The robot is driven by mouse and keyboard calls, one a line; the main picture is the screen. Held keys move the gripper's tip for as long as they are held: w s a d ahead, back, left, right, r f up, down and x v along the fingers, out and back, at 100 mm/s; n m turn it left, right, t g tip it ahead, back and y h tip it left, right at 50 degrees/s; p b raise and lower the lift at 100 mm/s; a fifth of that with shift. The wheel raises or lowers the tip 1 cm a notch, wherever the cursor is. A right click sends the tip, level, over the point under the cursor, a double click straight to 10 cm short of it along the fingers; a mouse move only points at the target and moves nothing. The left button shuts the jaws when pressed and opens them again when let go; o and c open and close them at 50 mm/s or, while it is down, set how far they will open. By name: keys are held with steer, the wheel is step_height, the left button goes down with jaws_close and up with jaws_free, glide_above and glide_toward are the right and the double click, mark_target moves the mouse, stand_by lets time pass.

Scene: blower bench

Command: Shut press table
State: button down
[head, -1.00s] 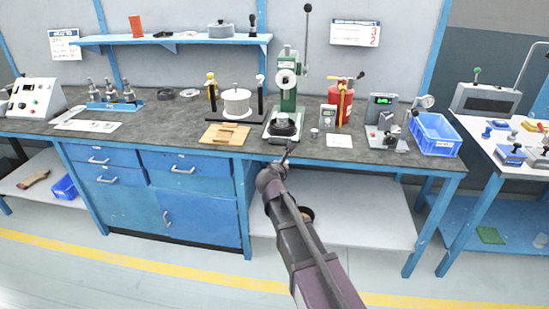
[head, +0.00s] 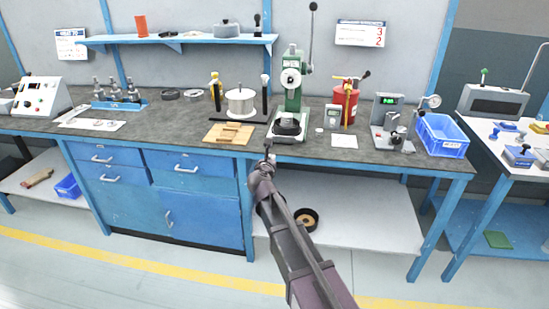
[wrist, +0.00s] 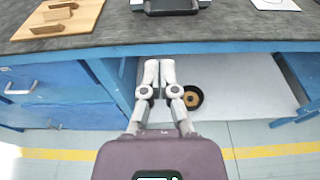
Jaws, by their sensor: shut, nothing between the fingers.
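The green press (head: 291,90) stands upright on the bench, with a long lever (head: 311,38) with a black knob rising at its upper right. Its table at the base (head: 288,136) carries a dark round part (head: 289,124). The front of the press base also shows at the top of the wrist view (wrist: 170,6). My gripper (head: 267,150) is just in front of the bench's front edge, below and left of the press base, touching nothing that I can see. In the wrist view my gripper (wrist: 159,64) has its two fingers together and empty, pointing at the bench edge.
A wooden board (head: 229,134) lies left of the press. A white card (head: 344,142), a grey meter (head: 333,114) and a red canister (head: 345,96) are to its right. A blue bin (head: 443,136) stands at the bench's right end. A black ring-shaped thing (wrist: 193,98) sits on the lower shelf.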

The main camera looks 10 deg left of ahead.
steer(key=w+f+b, duration=0.2)
steer(key=w, duration=1)
steer(key=shift+w+d+f, duration=0.2)
steer(key=shift+w+f, duration=0.1)
steer(key=shift+w, duration=0.05)
steer(key=w, duration=1.4)
steer(key=shift+w+d, duration=0.15)
steer(key=shift+d, duration=0.05)
steer(key=shift+w+r, duration=0.15)
